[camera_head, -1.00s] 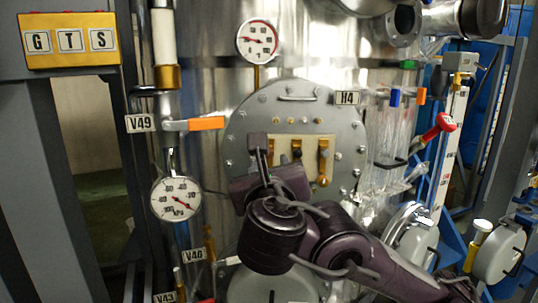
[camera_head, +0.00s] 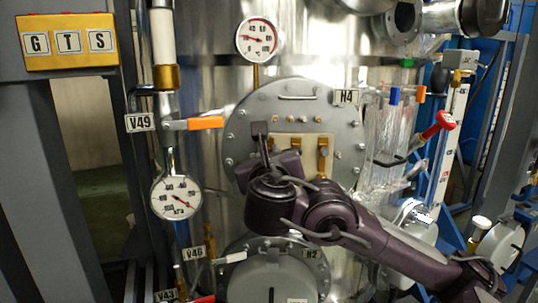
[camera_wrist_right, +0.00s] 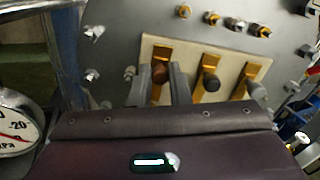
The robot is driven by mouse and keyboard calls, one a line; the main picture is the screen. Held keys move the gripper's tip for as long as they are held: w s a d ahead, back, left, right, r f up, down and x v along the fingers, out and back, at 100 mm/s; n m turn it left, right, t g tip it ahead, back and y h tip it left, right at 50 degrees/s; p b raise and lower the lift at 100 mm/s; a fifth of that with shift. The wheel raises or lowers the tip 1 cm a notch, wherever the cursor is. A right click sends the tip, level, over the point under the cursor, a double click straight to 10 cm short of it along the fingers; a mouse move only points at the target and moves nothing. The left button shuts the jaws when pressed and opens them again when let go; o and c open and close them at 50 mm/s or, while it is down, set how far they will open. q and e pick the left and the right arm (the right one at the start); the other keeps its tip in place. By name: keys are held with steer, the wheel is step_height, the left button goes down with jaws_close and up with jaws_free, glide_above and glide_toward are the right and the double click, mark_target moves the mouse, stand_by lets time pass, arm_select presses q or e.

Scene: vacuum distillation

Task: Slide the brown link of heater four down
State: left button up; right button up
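The heater four panel is a beige plate with three upright brass links on a round grey flange (camera_head: 290,107), with an H4 tag (camera_head: 346,97) at its upper right. In the right wrist view the brown link (camera_wrist_right: 160,72) is leftmost, beside a black-knobbed link (camera_wrist_right: 210,82) and a third brass link (camera_wrist_right: 246,80). My right gripper (camera_wrist_right: 160,66) has its fingers apart, one on each side of the brown link's knob. Whether they touch it is unclear. In the head view my right gripper (camera_head: 264,141) covers the brown link. My left gripper is not in view.
Valve V49 with an orange handle (camera_head: 205,123) and a gauge (camera_head: 176,197) stand left of the flange. A lower flange tagged H2 (camera_head: 311,253) lies below my arm.

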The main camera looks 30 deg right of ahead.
jaws_close()
step_height(320, 180, down, 3)
steer(key=shift+b, duration=1.05)
steer(key=o, duration=0.7)
jaws_free()
steer(key=shift+s+a, duration=0.1)
steer(key=v, duration=0.7)
steer(key=shift+s+a+b, duration=0.15)
steer(key=shift+s+b, duration=0.1)
steer(key=shift+b, duration=0.05)
